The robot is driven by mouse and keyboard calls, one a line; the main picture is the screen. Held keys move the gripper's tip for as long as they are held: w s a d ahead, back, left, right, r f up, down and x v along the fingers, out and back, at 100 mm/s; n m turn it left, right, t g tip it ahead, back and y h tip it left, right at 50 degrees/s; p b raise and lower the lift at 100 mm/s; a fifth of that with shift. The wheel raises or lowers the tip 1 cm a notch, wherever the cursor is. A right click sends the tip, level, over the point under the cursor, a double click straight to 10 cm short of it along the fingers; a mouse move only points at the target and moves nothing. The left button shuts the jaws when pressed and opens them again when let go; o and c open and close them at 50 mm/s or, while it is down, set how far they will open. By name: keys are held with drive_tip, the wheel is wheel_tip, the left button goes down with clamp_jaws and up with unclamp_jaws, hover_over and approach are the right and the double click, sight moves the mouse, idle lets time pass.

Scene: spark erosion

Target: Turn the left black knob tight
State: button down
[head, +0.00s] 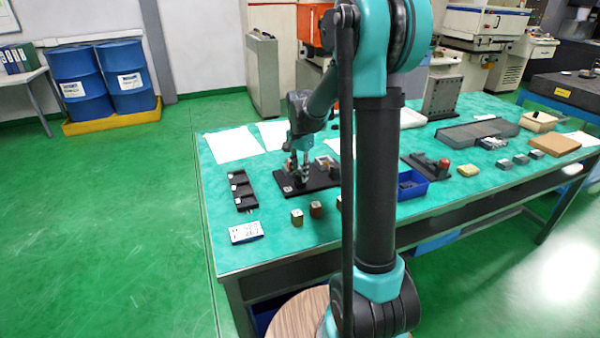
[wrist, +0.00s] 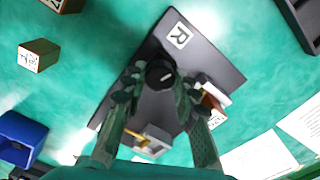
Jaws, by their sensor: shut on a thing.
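A black base plate (head: 318,184) lies on the green table, with a white label marked R (wrist: 179,36) near one corner. A round black knob (wrist: 160,73) with a light mark on top stands on the plate near the label, at the plate's left part in the head view. My gripper (wrist: 155,88) reaches down over it, its two fingers closed on the knob's sides. In the head view my gripper (head: 301,170) covers the knob. A grey block with a brass-coloured part (wrist: 150,139) and a white and brown block (wrist: 212,100) sit on the plate. No second knob is clearly visible.
A black compartment tray (head: 241,190) lies left of the plate and a white card (head: 246,232) in front of it. Small wooden blocks (head: 297,217) stand at the plate's near side. A blue bin (head: 411,186) is to the right. Paper sheets (head: 233,145) lie behind.

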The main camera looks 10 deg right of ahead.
sight(300, 174)
idle(0.3)
drive_tip(key=c, duration=1.2)
unclamp_jaws()
drive_tip(key=shift+o, duration=0.2)
wheel_tip(300, 174, up, 12)
drive_tip(key=shift+s, duration=0.1)
